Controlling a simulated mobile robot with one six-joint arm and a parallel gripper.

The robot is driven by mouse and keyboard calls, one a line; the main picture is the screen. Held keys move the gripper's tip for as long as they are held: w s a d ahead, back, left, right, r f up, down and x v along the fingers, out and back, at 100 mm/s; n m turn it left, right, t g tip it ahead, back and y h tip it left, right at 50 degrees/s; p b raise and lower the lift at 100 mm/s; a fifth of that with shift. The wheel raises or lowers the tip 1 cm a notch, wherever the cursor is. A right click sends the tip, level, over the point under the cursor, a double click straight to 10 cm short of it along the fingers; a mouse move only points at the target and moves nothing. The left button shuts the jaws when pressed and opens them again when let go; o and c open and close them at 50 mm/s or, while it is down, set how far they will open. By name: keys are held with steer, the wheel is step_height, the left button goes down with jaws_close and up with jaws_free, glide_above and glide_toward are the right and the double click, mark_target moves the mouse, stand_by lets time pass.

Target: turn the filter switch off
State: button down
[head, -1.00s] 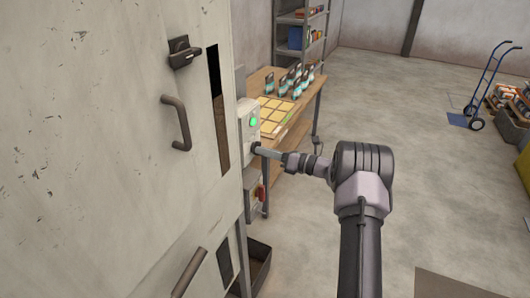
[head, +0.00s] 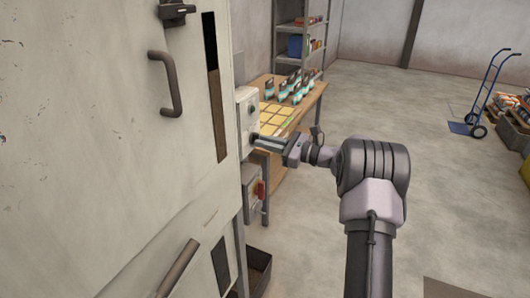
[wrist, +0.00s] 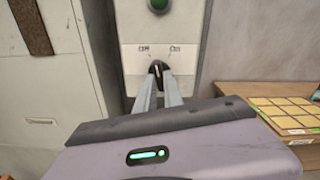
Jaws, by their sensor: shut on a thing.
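The filter switch, a small black knob (wrist: 157,67), sits on the front of a pale control box (head: 245,96), below the printed labels Off, at left, and On, at right. Its pointer seems to lean towards Off. My gripper (wrist: 159,76) has its two fingers closed on the knob, one on each side. In the head view my gripper (head: 258,138) reaches the box from the right, and the fingers mostly hide the knob. The round lamp (wrist: 158,5) above the knob is dark green and looks unlit; it also shows in the head view (head: 252,109).
A large pale cabinet (head: 90,130) with handles stands close on the left. A lower grey box with a red switch (head: 261,189) hangs beneath the control box. A wooden table (head: 310,100) with bags and yellow cards stands behind.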

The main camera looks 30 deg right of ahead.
steer(key=shift+f+n+b, duration=0.1)
steer(key=shift+n+b, duration=1.5)
steer(key=shift+b, duration=0.1)
steer(key=c, duration=1.5)
jaws_free()
steer(key=shift+o, duration=0.2)
steer(key=p+v, duration=0.2)
steer(key=v, duration=1.5)
steer(key=shift+d, duration=0.2)
steer(key=shift+s, duration=0.15)
